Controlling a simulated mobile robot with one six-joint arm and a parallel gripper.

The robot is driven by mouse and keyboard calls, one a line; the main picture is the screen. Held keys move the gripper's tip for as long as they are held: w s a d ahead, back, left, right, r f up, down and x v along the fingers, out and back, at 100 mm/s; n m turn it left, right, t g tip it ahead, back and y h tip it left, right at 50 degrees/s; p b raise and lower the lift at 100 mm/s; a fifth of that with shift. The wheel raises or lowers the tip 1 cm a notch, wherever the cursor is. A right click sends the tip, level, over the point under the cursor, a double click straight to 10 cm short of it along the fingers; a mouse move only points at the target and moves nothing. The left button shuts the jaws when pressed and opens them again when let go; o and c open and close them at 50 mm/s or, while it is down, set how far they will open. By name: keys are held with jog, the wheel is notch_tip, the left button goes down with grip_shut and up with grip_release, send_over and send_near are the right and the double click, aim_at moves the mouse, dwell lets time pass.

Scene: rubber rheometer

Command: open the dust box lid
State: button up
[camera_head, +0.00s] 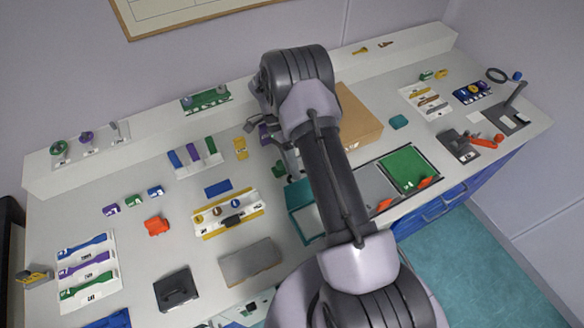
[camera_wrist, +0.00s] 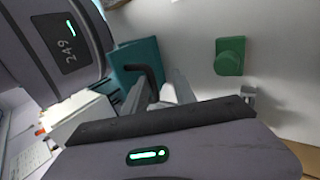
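A teal box (camera_head: 292,214), which I take to be the dust box, stands at the front middle of the bench, partly hidden behind my arm. A solid teal panel shows at its back and a pale inner area in front. I cannot tell clearly how its lid stands. In the wrist view a teal panel (camera_wrist: 135,58) lies beyond the fingers, with a dark bent handle-like bar (camera_wrist: 150,72) near the left finger. My gripper (camera_wrist: 160,92) looks open, with a gap between its fingertips. I cannot tell whether it touches the bar.
A green knob-like block (camera_wrist: 230,56) stands right of the fingers. A cardboard-brown box (camera_head: 358,118) is behind my arm. A green-and-grey tray (camera_head: 362,178) lies right of the teal box, and a grey slab (camera_head: 250,262) lies left of it.

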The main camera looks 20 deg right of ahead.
dwell(0.5)
jog(key=p+v, duration=0.2)
jog(key=v, duration=1)
